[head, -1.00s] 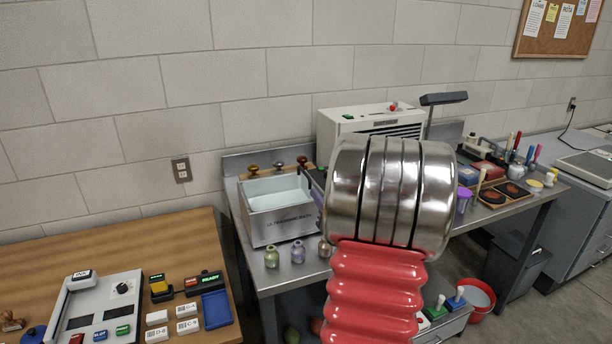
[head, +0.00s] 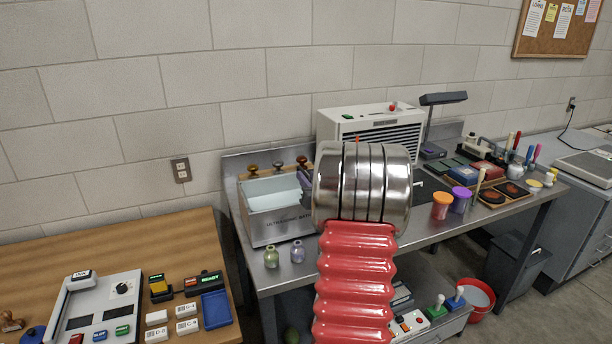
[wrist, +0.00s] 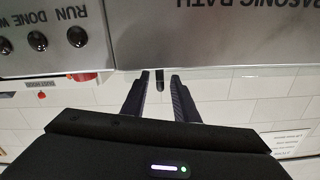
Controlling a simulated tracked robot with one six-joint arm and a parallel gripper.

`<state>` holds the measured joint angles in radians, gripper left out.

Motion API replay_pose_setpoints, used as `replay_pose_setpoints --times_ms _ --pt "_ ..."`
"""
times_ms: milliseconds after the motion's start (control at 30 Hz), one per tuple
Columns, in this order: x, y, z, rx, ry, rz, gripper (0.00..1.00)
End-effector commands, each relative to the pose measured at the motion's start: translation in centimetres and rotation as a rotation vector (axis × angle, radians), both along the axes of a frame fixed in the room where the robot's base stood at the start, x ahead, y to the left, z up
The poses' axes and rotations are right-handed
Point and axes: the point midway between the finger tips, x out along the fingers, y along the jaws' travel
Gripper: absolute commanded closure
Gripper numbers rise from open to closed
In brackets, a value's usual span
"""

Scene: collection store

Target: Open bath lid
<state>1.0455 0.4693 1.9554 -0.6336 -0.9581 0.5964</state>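The ultrasonic bath (head: 272,228) is a metal box on the steel bench in the head view, left of my arm. A pale panel (head: 272,194) shows at its top; I cannot tell clearly whether it is lid or inside. In the wrist view the bath's lettered front (wrist: 215,42) appears upside down. My gripper (wrist: 160,78) is open at that front's edge, with a small dark tab (wrist: 159,84) between its fingers. Gaps show on both sides of the tab. In the head view my arm covers the bath's right side, and the fingertips are not clear.
Two small bottles (head: 284,254) stand before the bath. Several knobbed stamps (head: 278,168) stand behind it. A white vented machine (head: 370,122) is behind my arm. An orange cup (head: 441,206) and a purple cup (head: 460,200) stand to the right. The wooden desk (head: 130,240) is at left.

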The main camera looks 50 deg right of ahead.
Motion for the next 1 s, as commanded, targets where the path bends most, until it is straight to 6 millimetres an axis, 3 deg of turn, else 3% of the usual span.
replay_pose_setpoints --times_ms 200,567,1000 --pt "1.9 -1.1 -0.1 0.000 0.001 0.001 0.73" --pt "2.2 -1.3 0.0 0.000 0.000 0.000 0.73" --pt "2.2 -1.3 0.0 0.000 0.000 0.001 1.00"
